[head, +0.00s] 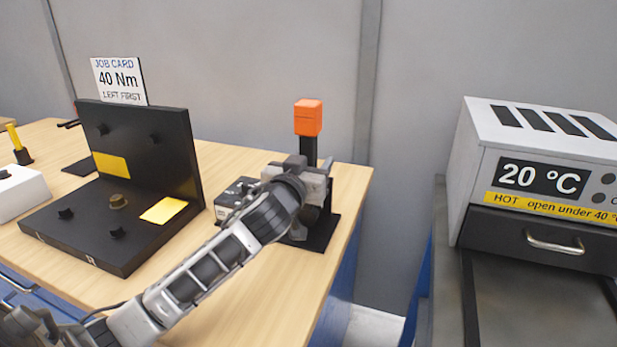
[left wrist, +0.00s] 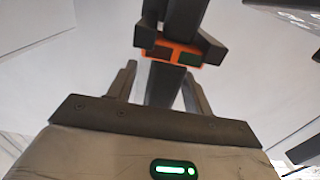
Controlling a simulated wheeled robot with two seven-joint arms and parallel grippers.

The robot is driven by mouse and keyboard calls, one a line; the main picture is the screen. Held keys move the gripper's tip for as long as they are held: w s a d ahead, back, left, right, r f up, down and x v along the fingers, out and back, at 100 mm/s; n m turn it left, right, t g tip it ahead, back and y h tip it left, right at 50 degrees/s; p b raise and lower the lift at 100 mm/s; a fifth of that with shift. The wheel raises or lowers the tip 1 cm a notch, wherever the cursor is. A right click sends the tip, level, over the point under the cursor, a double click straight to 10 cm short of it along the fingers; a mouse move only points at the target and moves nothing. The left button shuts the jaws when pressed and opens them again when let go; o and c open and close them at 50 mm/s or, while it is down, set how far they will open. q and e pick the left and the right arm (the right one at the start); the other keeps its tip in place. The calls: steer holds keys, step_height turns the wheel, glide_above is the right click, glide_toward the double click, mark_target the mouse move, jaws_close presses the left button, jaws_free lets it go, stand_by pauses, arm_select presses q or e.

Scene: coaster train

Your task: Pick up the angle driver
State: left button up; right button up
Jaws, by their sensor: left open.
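The angle driver appears to be the upright tool with an orange block on top (head: 308,117) and a dark shaft below. It stands at the right end of the wooden bench above a black base plate (head: 318,238). My left gripper (head: 312,168) is at its shaft, below the orange block, and hides its lower part. In the left wrist view the dark shaft (left wrist: 165,86) shows between the two spread fingers of my left gripper (left wrist: 160,74). The orange part (left wrist: 172,48) lies beyond the fingertips, among dark prongs. Whether a finger touches the shaft I cannot tell. My right gripper is not in view.
A black fixture (head: 150,150) with yellow patches and a job card (head: 119,80) stands left on the bench (head: 265,310). A small grey device (head: 232,196) sits close beside my left gripper. A yellow-handled item (head: 15,140) is far left. An oven (head: 545,150) reading 20 °C stands right.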

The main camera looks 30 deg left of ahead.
arm_select(q)
steer(key=shift+w, duration=0.3)
jaws_close()
stand_by(1.1)
steer(key=shift+a+r, duration=0.1)
steer(key=shift+r, duration=0.1)
